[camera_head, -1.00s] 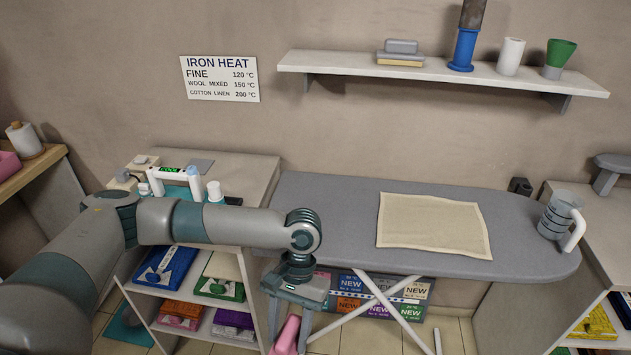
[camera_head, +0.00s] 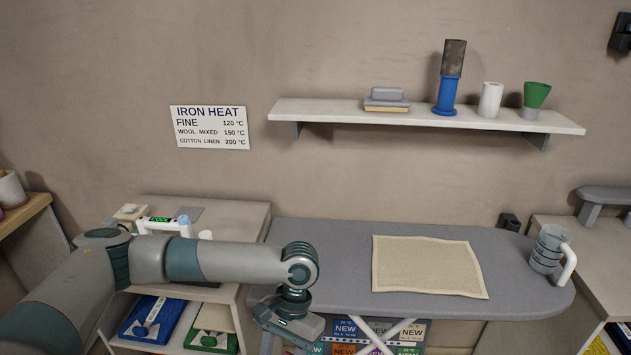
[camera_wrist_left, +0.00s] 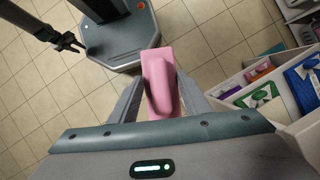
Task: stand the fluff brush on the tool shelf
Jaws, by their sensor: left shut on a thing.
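The tool shelf (camera_head: 430,113) is a pale wall shelf above the ironing board. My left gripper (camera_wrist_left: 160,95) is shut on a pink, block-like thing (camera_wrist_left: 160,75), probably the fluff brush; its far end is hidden. In the head view my left wrist hangs low at the board's left front edge, well below the shelf, and the pink thing is out of sight there. My right gripper (camera_wrist_left: 70,43) shows small and dark in the wrist view, with its fingers apart and nothing between them.
On the shelf stand a grey-and-tan block (camera_head: 386,100), a blue holder (camera_head: 445,97) with a brown top, a white cup (camera_head: 490,99) and a green cup (camera_head: 536,96). The shelf's left end is clear. A cloth (camera_head: 428,266) and a jug (camera_head: 550,250) are on the ironing board (camera_head: 335,255).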

